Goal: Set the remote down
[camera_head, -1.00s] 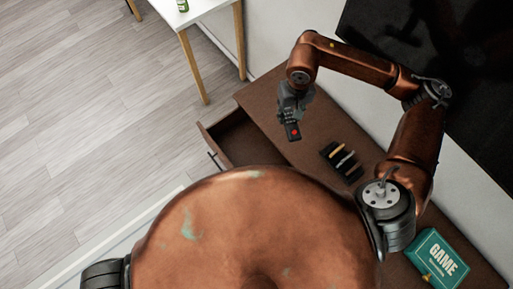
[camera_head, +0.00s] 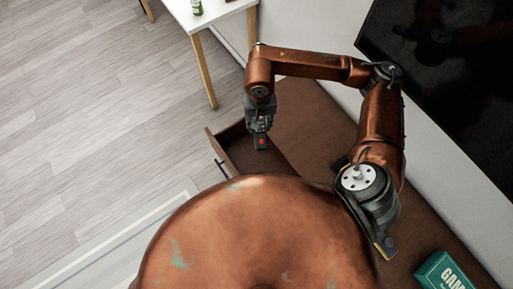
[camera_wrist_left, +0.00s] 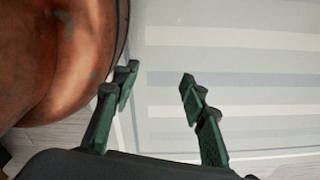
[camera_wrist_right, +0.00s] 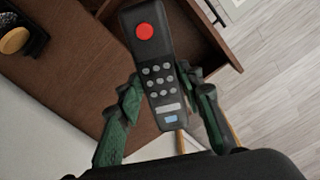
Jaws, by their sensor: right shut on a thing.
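The remote (camera_wrist_right: 158,65) is dark with a red button, grey keys and a blue key. My right gripper (camera_wrist_right: 165,95) is shut on it, with a green finger on each side. In the head view the remote (camera_head: 262,141) hangs from the right gripper (camera_head: 259,122), over or beside the open drawer of the brown cabinet (camera_head: 310,125); its exact height is hard to tell. My left gripper (camera_wrist_left: 157,80) is open and empty above a pale striped rug, and does not show in the head view.
The open drawer (camera_head: 232,142) sticks out at the cabinet's left end. A green game box (camera_head: 442,272) lies at lower right. A black screen (camera_head: 440,70) is along the wall. A white table (camera_head: 215,10) with a green can (camera_head: 197,7) stands at the top. The cabinet top has free room.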

